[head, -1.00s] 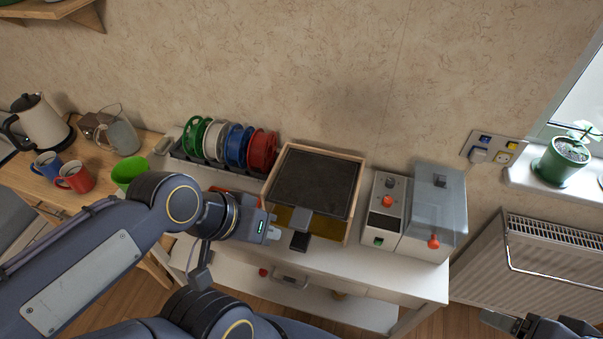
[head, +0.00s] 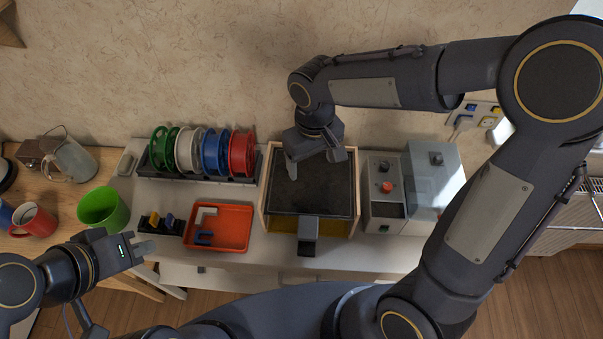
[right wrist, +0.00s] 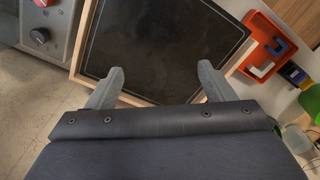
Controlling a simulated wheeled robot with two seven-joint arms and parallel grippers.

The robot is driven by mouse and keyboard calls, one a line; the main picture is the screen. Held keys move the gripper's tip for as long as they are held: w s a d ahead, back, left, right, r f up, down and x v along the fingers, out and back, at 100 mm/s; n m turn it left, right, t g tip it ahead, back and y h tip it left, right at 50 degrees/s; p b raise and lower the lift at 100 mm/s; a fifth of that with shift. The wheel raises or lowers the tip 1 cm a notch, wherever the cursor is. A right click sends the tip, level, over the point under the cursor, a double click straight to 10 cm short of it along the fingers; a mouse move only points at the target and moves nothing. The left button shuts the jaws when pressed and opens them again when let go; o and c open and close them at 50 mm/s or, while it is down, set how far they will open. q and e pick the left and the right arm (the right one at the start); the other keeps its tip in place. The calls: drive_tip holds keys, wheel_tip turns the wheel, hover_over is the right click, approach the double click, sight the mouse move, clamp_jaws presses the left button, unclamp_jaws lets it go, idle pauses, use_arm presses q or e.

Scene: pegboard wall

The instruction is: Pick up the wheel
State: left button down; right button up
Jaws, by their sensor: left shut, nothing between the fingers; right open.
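No plain wheel stands out. Several wheel-like spools, green (head: 161,147), white (head: 187,150), blue (head: 214,152) and red (head: 242,153), stand upright in a dark rack (head: 200,178) at the back left of the bench. My right gripper (head: 318,164) is open and empty above the dark panel of a wood-framed box (head: 312,190), right of the spools. In the right wrist view its open fingers (right wrist: 160,72) point over the dark panel (right wrist: 165,40). My left gripper (head: 146,248) is shut and empty at the lower left, in front of the bench.
An orange-red tray (head: 222,228) holds a white and a blue piece. A black holder (head: 160,226) stands left of it. A grey machine with a red knob (head: 384,200) stands right of the box. A green cup (head: 103,208) and red mug (head: 36,222) are at left.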

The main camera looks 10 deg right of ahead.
sight(311, 177)
drive_tip(key=f, duration=0.3)
drive_tip(key=f+p, duration=0.1)
drive_tip(key=f, duration=0.1)
drive_tip(key=shift+w+f, duration=0.25)
drive_tip(key=c, duration=1)
drive_tip(key=shift+c, duration=0.2)
drive_tip(key=shift+r, duration=0.15)
